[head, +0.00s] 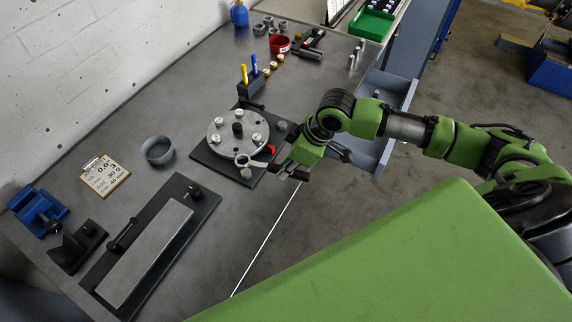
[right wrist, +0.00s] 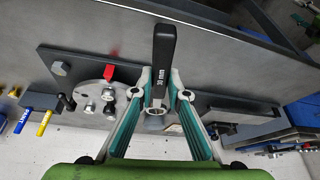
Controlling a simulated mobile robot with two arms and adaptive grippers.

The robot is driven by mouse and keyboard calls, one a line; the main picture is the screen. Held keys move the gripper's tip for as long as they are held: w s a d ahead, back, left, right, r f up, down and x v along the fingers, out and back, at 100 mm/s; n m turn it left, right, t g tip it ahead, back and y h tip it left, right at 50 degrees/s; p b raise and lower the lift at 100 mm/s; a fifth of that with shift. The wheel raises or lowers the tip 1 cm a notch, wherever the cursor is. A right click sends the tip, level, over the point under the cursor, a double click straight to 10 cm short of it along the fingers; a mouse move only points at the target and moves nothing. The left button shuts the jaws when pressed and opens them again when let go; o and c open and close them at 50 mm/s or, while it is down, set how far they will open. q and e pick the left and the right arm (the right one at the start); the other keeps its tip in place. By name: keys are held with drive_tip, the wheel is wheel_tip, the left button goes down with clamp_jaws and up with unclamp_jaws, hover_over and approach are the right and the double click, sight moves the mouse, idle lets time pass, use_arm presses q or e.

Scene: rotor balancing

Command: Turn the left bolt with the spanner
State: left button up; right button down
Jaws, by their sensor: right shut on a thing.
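My right gripper (head: 292,172) is shut on the dark handle of the spanner (head: 243,160). In the right wrist view the handle (right wrist: 163,60), marked "30 mm", stands between the fingertips (right wrist: 161,82). The spanner's pale ring end is at the near edge of the rotor disc (head: 228,127), close to a grey bolt (head: 246,174) on the black base plate (head: 209,160). I cannot tell whether the ring is around a bolt. Another grey bolt (head: 282,126) is at the plate's right side. My left gripper is not in view.
A pen holder (head: 252,84) and a red bowl (head: 279,45) stand farther back. The table's front edge runs near my gripper.

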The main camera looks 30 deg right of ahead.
drive_tip(key=shift+f+b, duration=0.5)
wheel_tip(320, 180, down, 2)
drive_tip(key=shift+f+b, duration=0.1)
drive_tip(key=shift+b, duration=1.15)
drive_tip(key=shift+f, duration=0.7)
drive_tip(key=shift+r+p, duration=0.1)
drive_tip(key=shift+p, duration=0.5)
